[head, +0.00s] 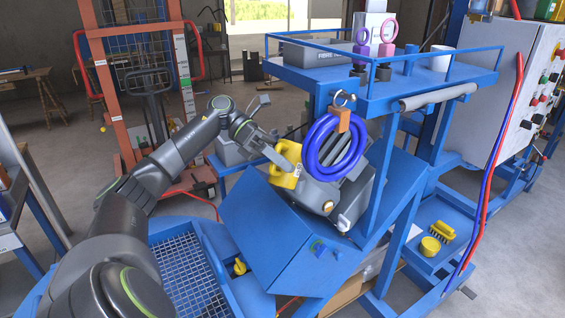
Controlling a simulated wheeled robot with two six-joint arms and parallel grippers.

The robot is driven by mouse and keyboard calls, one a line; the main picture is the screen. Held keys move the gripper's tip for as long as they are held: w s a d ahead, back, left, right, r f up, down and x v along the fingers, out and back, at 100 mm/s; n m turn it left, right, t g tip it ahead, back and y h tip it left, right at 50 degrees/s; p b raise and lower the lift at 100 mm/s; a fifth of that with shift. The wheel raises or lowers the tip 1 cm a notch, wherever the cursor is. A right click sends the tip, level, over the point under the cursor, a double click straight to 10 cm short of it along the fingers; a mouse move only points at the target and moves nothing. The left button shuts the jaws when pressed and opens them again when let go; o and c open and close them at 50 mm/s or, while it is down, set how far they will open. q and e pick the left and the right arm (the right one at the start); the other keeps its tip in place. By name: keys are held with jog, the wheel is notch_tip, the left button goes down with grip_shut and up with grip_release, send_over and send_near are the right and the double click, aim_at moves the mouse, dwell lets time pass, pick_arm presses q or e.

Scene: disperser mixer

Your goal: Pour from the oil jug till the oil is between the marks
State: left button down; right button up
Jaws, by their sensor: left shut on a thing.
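The yellow oil jug (283,180) is at the centre, against the dark grey housing (340,195) of the blue machine. My left gripper (277,157) reaches it from the upper left and is shut on it at its upper part. The jug looks tilted; its spout and any oil stream are too small to make out. The oil level and its marks cannot be made out. A small light-coloured fitting (344,223) sits low on the housing. My right gripper is not in view.
A blue hose coil (334,147) hangs just right of the jug. A railed blue shelf (400,88) stands above it. The sloping blue cover (285,240) lies below. A yellow cap (430,246) and yellow brush (442,230) rest on a lower right ledge.

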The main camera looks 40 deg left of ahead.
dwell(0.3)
